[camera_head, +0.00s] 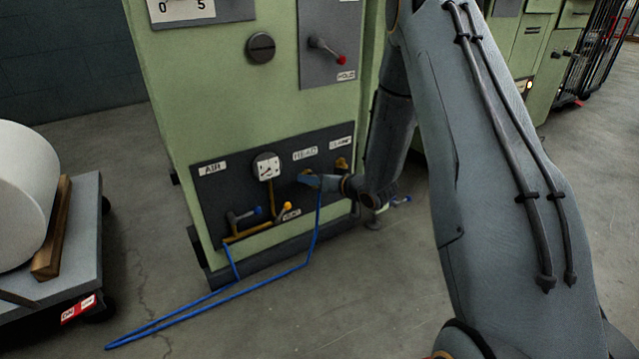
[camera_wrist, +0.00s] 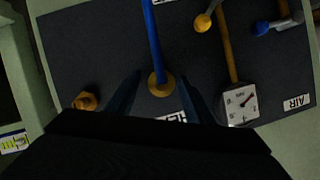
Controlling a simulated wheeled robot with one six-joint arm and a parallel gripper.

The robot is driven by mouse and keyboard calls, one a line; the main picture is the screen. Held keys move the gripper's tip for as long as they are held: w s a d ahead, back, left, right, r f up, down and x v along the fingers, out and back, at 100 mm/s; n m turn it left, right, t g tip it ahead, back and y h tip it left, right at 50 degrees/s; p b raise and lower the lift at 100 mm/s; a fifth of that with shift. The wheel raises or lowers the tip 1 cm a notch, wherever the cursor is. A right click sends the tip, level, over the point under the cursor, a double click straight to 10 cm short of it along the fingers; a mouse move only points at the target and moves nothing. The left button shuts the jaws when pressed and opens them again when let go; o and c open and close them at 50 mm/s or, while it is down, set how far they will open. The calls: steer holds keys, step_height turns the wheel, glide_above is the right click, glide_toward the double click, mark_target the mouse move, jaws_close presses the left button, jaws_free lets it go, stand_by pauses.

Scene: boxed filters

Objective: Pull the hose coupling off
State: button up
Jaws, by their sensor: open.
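The blue hose (camera_head: 317,225) rises from the floor to a brass hose coupling on the dark panel (camera_head: 228,188) of the green machine. In the wrist view the hose (camera_wrist: 151,35) meets the round brass coupling (camera_wrist: 161,85). My gripper (camera_head: 308,180) is at the panel, over the coupling, and largely hides it in the head view. In the wrist view the two dark fingers of my gripper (camera_wrist: 160,90) are apart, one on each side of the coupling, with gaps visible. How deep the fingertips reach around it I cannot tell.
Beside the coupling are a gauge (camera_head: 268,168), a yellow-handled valve (camera_head: 285,206), a blue-handled valve (camera_head: 248,213) and another brass fitting (camera_head: 341,163). A cart (camera_head: 85,215) with a white roll stands at left. The hose loop lies on open floor.

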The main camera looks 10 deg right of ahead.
steer(key=shift+c, duration=0.5)
steer(key=c, duration=1.1)
steer(key=shift+s+d, duration=0.1)
steer(key=shift+s, duration=0.15)
steer(key=shift+s+d+p, duration=0.2)
steer(key=shift+s+p, duration=0.35)
steer(key=shift+s, duration=0.1)
steer(key=shift+s+d+p, duration=0.2)
steer(key=shift+s+p, duration=0.2)
steer(key=shift+s, duration=0.25)
steer(key=shift+s+d+p, duration=0.25)
steer(key=shift+s+p, duration=0.1)
steer(key=shift+s, duration=0.3)
steer(key=shift+s+d+p, duration=0.2)
steer(key=shift+s+p, duration=0.2)
steer(key=shift+s, duration=0.25)
steer(key=s+d+p, duration=0.2)
steer(key=s+p, duration=0.2)
steer(key=s, duration=0.4)
steer(key=shift+s+d, duration=0.2)
steer(key=shift+d, duration=0.15)
